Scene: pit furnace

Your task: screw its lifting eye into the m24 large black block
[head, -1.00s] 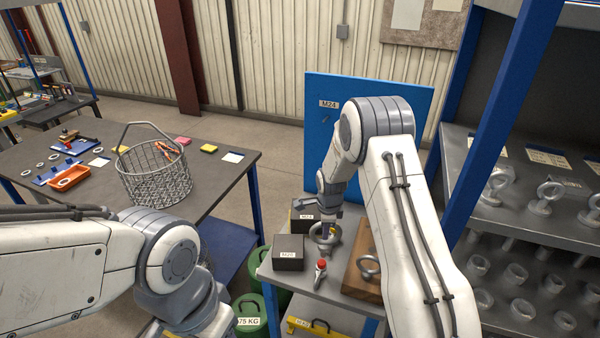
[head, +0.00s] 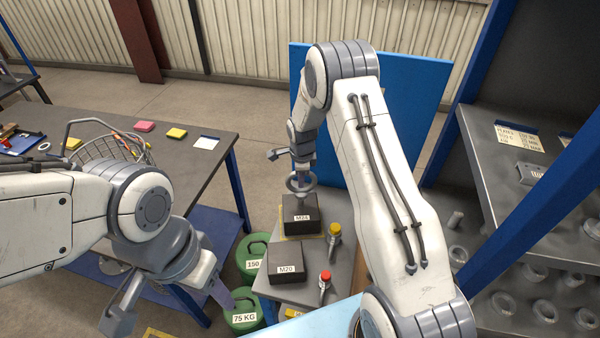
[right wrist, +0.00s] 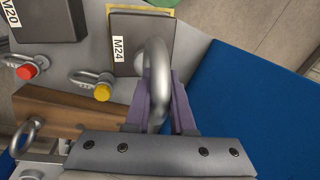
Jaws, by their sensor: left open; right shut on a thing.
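The large black block labelled M24 (head: 300,218) sits on a yellow-edged base at the back of the small grey table. Its label also shows in the right wrist view (right wrist: 124,45). My right gripper (head: 300,176) is shut on the steel lifting eye (head: 300,187), holding it by the ring. In the head view the eye is at the block's top; I cannot tell whether its shank touches or enters the hole. In the right wrist view the ring (right wrist: 157,75) stands between the fingers and hides part of the block. My left gripper (head: 221,292) is open and empty, low at left.
A black M20 block (head: 288,262) lies in front. Shackles with yellow (head: 334,228) and red (head: 325,276) pins stand to the right. A wooden block (right wrist: 75,110) bears another eye. A blue panel (head: 400,120) stands behind, a shelf rack (head: 500,180) right, green weights (head: 243,310) left.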

